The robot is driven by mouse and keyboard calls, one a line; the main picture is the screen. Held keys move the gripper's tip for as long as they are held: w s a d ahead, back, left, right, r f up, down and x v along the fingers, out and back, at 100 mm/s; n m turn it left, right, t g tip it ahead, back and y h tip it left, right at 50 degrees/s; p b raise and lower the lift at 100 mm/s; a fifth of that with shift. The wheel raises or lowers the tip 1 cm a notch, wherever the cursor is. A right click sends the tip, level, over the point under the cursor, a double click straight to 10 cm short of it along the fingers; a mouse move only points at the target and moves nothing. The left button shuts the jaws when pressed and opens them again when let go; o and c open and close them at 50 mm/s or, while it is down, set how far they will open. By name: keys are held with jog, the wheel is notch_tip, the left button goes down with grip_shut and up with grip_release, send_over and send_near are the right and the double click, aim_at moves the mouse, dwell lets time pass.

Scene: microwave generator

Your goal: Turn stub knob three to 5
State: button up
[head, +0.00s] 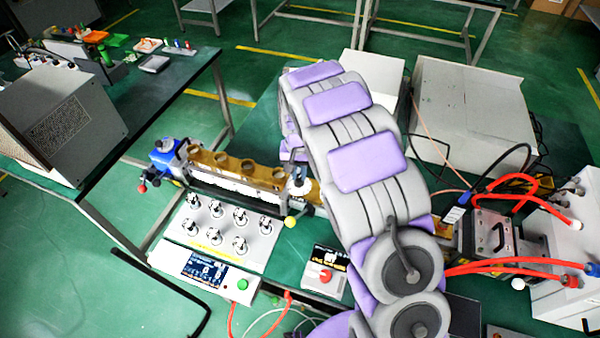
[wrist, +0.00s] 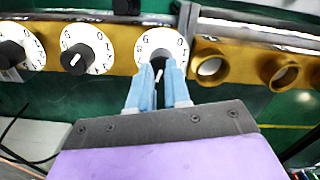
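The gold bar of the stub tuner (head: 235,168) lies across the table in the head view, left of my arm. In the wrist view a row of black knobs with white numbered dials runs along it: a left knob (wrist: 12,53), a middle knob (wrist: 77,58) and a right knob (wrist: 159,62). My gripper (wrist: 159,68) has its two blue fingers on either side of the right knob, with their tips over its dial. I cannot tell whether both fingers press on it. The dial shows 6 and 0 near its top; its lower part is hidden. My arm largely hides the gripper in the head view.
Gold rings (wrist: 212,68) stand right of the dial in the wrist view. A panel with several small knobs (head: 222,228) lies in front of the tuner. A small box with a red knob (head: 324,270) stands beside it. Red cables (head: 510,265) run at the right.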

jog(key=shift+o, duration=0.4)
notch_tip(320, 180, up, 16)
jog(key=s+t+p, duration=0.1)
jog(key=p, duration=0.1)
jog(key=shift+s+d, duration=0.15)
jog(key=shift+d, duration=0.15)
jog(key=shift+a+r, duration=0.4)
jog(key=shift+r, duration=0.2)
jog(key=shift+d, duration=0.1)
jog(key=s+d+r, duration=0.2)
jog(key=s+d, duration=0.2)
jog(key=s, duration=0.4)
jog(key=s+d+r, duration=0.3)
jog(key=s+d, duration=0.1)
jog(key=s, duration=0.4)
jog(key=s+d+g, duration=0.1)
jog(key=s, duration=0.9)
jog(key=s+d+f+n+g, duration=0.1)
jog(key=s+d, duration=0.1)
jog(key=s, duration=0.8)
jog(key=shift+s+f, duration=0.2)
jog(key=shift+f, duration=0.1)
